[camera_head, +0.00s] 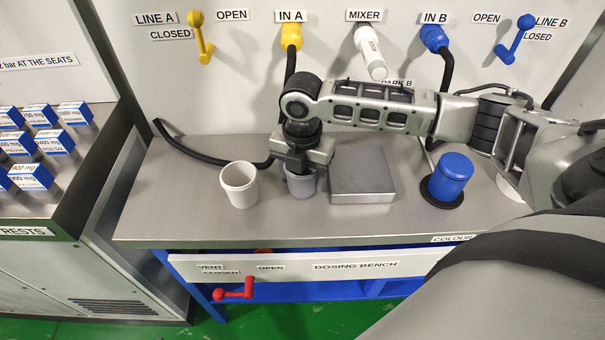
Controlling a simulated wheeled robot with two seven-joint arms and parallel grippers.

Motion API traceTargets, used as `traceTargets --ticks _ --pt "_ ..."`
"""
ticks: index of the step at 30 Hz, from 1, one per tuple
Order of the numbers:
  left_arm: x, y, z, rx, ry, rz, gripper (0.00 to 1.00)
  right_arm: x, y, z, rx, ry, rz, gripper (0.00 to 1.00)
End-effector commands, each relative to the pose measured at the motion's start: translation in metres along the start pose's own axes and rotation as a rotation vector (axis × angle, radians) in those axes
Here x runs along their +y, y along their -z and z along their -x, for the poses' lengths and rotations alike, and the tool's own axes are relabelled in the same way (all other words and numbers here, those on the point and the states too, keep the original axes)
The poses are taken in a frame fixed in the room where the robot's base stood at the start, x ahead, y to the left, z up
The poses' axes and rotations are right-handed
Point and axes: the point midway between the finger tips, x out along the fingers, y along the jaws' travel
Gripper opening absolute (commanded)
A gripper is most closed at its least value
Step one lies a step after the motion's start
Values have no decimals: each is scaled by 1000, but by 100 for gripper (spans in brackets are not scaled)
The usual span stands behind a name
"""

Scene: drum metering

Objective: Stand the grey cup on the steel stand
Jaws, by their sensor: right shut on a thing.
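The grey cup (300,186) is upright just left of the steel stand, partly hidden by my right gripper. My right gripper (302,168) points down and is shut on the grey cup near its rim. I cannot tell whether the cup touches the bench. The steel stand (362,172) is a low, flat-topped metal block on the bench, and its top is bare. My left gripper is not in view.
A white cup (239,185) stands left of the grey cup. A blue container (450,178) sits on a black disc right of the stand. A black hose (200,156) lies at the back left. Valve handles and hoses line the wall panel.

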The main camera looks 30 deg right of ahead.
Motion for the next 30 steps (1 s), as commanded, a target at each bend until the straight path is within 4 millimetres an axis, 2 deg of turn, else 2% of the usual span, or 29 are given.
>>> traceTargets --ticks 12,13,15,25,30 --pt "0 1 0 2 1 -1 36 0 0 -6 1 0 0 35" --pt "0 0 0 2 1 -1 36 0 0 -6 0 0 0 63" --pt "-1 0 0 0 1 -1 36 0 0 -6 0 0 0 80" --pt "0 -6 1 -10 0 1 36 0 0 -3 -1 -1 0 80" --pt "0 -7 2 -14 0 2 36 1 0 20 -2 -3 0 80"
